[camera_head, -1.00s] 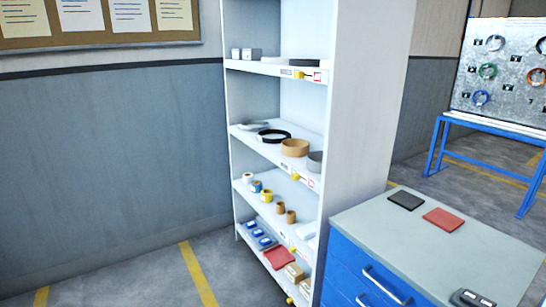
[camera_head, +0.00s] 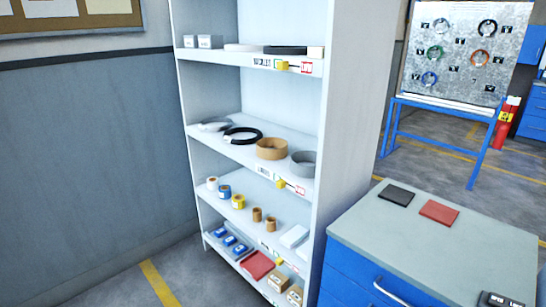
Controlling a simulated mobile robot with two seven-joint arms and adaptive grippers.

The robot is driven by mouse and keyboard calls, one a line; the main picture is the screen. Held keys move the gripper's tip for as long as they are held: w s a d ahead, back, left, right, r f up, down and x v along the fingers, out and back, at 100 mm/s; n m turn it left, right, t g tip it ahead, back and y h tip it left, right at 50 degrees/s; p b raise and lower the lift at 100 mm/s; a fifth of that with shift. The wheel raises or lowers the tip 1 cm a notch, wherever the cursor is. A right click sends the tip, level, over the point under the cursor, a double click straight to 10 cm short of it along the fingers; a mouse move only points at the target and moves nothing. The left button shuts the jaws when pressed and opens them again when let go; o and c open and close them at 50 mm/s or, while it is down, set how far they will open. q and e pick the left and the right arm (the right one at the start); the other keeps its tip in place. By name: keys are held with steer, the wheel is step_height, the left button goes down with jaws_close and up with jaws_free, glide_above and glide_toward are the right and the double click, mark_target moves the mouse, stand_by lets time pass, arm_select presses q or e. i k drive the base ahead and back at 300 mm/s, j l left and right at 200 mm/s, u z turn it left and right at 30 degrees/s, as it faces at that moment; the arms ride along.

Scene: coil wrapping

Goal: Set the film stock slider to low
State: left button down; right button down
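A white shelf unit (camera_head: 325,130) stands in the middle of the head view, with several shelves. Yellow slider knobs sit on the shelf front edges: one on the top visible edge (camera_head: 281,66), one on the edge below the rolls of tape (camera_head: 281,184), and one lower down (camera_head: 280,262). Each upper knob is beside a small label with a red-framed mark to its right. The label print is too small to read surely, so I cannot tell which slider is for film stock. Neither of my grippers is in view.
A blue cabinet with a grey top (camera_head: 375,225) stands right of the shelf, bearing a black pad (camera_head: 397,195) and a red pad (camera_head: 439,212). Behind are a coil board (camera_head: 455,85) on a blue stand and a red extinguisher (camera_head: 505,125). Floor shows at the lower left.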

mark_target(279, 261)
steer(key=j+z, duration=0.15)
steer(key=z, duration=0.35)
steer(key=i+j+z, duration=0.1)
steer(key=j+z, duration=0.2)
steer(key=j, duration=0.15)
steer(key=j+z, duration=0.55)
steer(key=j, duration=0.85)
steer(key=k+j+z, duration=0.2)
steer(key=j, duration=0.8)
steer(key=k+j, duration=0.1)
steer(key=j, duration=1.55)
steer(key=k+j, duration=0.15)
steer(key=j, duration=0.65)
steer(key=i+z, duration=0.05)
